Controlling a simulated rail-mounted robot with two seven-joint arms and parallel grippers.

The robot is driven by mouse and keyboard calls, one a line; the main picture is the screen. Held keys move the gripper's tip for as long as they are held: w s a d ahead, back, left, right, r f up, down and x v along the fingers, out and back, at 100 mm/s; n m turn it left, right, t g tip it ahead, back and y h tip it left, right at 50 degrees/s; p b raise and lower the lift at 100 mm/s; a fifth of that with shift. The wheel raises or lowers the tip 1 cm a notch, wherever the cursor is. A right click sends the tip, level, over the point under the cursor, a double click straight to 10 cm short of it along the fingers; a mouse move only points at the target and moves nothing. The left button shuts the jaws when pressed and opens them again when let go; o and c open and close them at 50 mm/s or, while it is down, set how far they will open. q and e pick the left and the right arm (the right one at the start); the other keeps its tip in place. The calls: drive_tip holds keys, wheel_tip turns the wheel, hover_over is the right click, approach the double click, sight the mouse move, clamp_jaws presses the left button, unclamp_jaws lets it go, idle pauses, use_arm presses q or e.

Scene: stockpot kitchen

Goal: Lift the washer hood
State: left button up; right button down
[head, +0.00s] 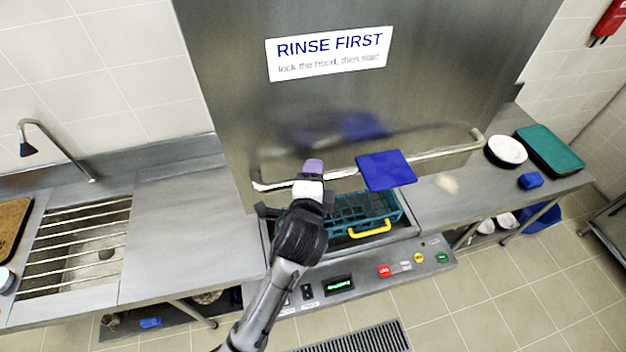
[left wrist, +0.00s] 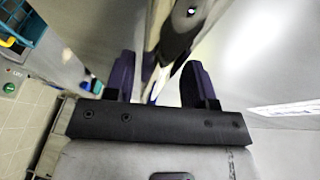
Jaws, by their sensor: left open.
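The washer hood (head: 330,110) is a large steel panel with a "RINSE FIRST" sign, and it fills the middle of the head view. A long bar handle (head: 440,153) runs across its lower front. My left gripper (head: 312,172) is at the left part of this bar, with its purple fingertips against the steel background. In the left wrist view my left gripper (left wrist: 158,82) has its two purple fingers apart, with shiny steel seen between them. I cannot tell if the bar lies fully between the fingers. My right gripper is not in view.
A flat blue square (head: 385,170) is in front of the bar, right of my gripper. A teal rack (head: 345,212) with a yellow handle shows below. The control panel (head: 385,270) has several coloured buttons. Steel counters stand left and right; a white bowl (head: 507,150) stands on the right.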

use_arm(q)
drive_tip(key=shift+s+a, duration=0.1)
drive_tip(key=shift+s, duration=0.5)
drive_tip(key=b+v, duration=0.3)
drive_tip(key=v, duration=0.9)
drive_tip(key=shift+s+r+b, duration=0.15)
drive_tip(key=shift+s+b, duration=0.15)
